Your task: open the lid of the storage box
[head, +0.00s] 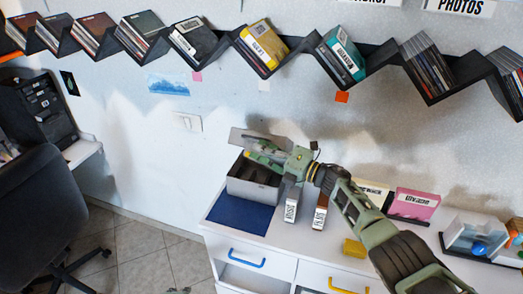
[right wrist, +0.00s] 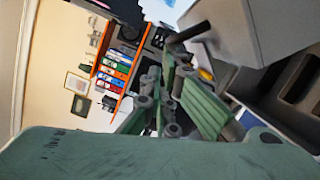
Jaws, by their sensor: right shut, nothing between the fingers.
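The grey storage box (head: 250,193) stands on the white cabinet, at the back edge of a dark blue mat. Its lid (head: 246,135) is raised at the back, and the dark inside of the box shows. My right gripper (head: 255,152) is over the box, in front of the raised lid, and partly covers both. It is shut with nothing between its fingers. In the right wrist view the fingers (right wrist: 165,95) show beside a grey panel that looks like the lid (right wrist: 235,35). I cannot tell whether they touch it. My left gripper is not in view.
The blue mat (head: 240,212) is clear in front of the box. Two labelled upright cases (head: 319,213) stand right of it, with a yellow block (head: 354,248) and a pink case (head: 415,204) farther right. A zigzag disc shelf (head: 290,52) runs along the wall above.

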